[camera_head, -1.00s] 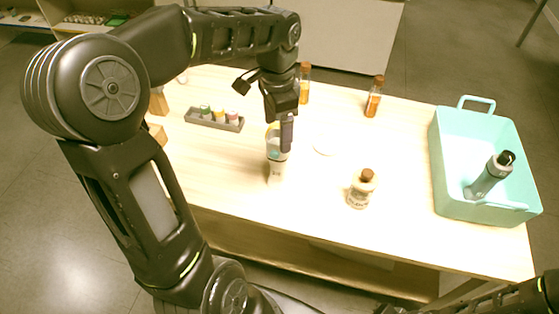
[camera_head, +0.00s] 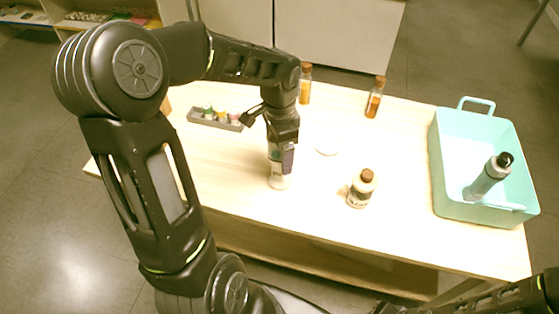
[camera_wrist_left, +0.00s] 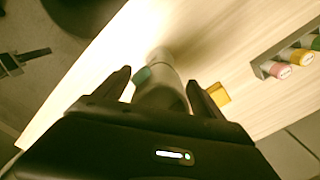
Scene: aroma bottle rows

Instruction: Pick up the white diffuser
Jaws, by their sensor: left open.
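The white diffuser (camera_head: 278,183) stands upright on the wooden table, below my left gripper (camera_head: 281,160). Only its pale lower part shows in the head view, as the gripper hides the top. In the left wrist view, the diffuser (camera_wrist_left: 160,72) lies between the two open fingers of my left gripper (camera_wrist_left: 158,84), which stand apart on either side of it. I cannot tell whether a finger touches it. Part of my right arm shows at the bottom right of the head view, but its gripper is not in view.
A brown-capped bottle (camera_head: 361,189) stands to the right of the diffuser. Two amber bottles (camera_head: 374,98) (camera_head: 305,86) stand at the back. A grey tray (camera_head: 236,127) holds small coloured jars. A mint bin (camera_head: 450,208) at right holds a grey bottle (camera_head: 488,178).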

